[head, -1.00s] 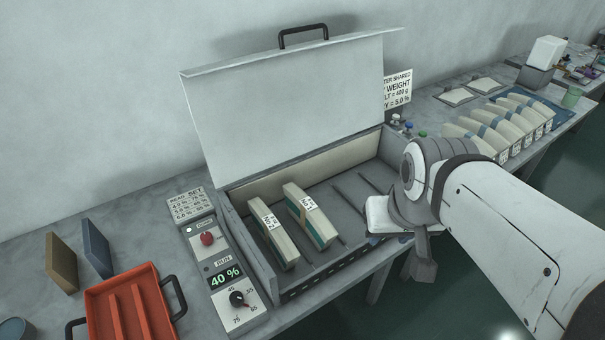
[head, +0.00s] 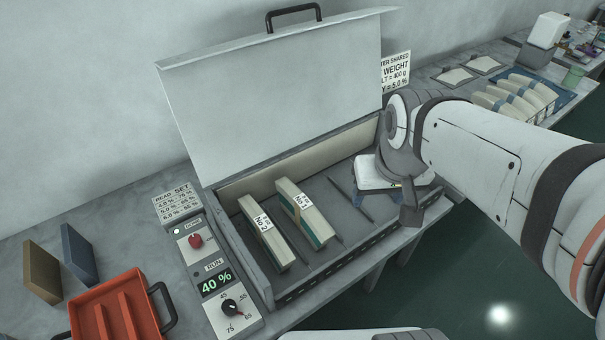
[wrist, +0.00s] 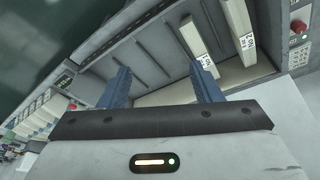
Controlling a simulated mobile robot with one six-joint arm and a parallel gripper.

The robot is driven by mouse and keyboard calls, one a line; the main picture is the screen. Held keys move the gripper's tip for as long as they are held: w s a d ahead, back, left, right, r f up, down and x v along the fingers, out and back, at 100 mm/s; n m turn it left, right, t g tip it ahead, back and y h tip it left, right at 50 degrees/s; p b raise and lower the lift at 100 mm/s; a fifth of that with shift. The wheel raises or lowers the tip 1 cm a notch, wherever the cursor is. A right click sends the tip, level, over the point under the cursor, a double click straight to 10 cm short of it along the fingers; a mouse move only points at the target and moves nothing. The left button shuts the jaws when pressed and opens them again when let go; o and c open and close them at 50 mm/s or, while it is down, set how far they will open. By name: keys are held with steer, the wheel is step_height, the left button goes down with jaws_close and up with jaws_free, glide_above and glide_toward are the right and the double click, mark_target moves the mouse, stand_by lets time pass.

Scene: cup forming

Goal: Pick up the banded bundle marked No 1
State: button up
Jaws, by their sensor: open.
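Two pale banded bundles stand side by side in the left part of the open box. The right one (head: 305,213), with teal and tan bands, has a label that appears to read No 1. It also shows in the wrist view (wrist: 197,44), right of my fingers. The left one (head: 266,233) appears marked No 2; in the wrist view it is farther right (wrist: 237,38). My gripper (head: 366,202) is over the box's right part, right of both bundles and apart from them. Its blue fingers are spread and empty in the wrist view (wrist: 159,70). The arm partly hides the fingers in the head view.
The box (head: 262,275) has a raised lid (head: 270,95) behind and thin ribs on its floor. A control panel (head: 217,284) reading 40 % and an orange tray (head: 118,310) are left. More bundles (head: 510,103) stand at the far right. The box's right part looks empty.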

steer(key=w+a+f+n+g+b, duration=0.1)
steer(key=w+a+f+n, duration=0.3)
steer(key=w, duration=0.5)
steer(key=n+g+b, duration=0.1)
steer(key=n+g, duration=0.1)
glide_above(303, 201)
steer(key=f, duration=1.1)
steer(key=shift+s+d+f, duration=0.15)
steer(key=shift+d+f, duration=0.1)
steer(key=shift+f, duration=0.1)
steer(key=shift+a+f, duration=0.1)
steer(key=shift+f, duration=0.25)
steer(key=f+p, duration=0.1)
steer(key=f, duration=0.6)
steer(key=shift+a+f, duration=0.2)
steer(key=shift+c, duration=0.2)
jaws_close()
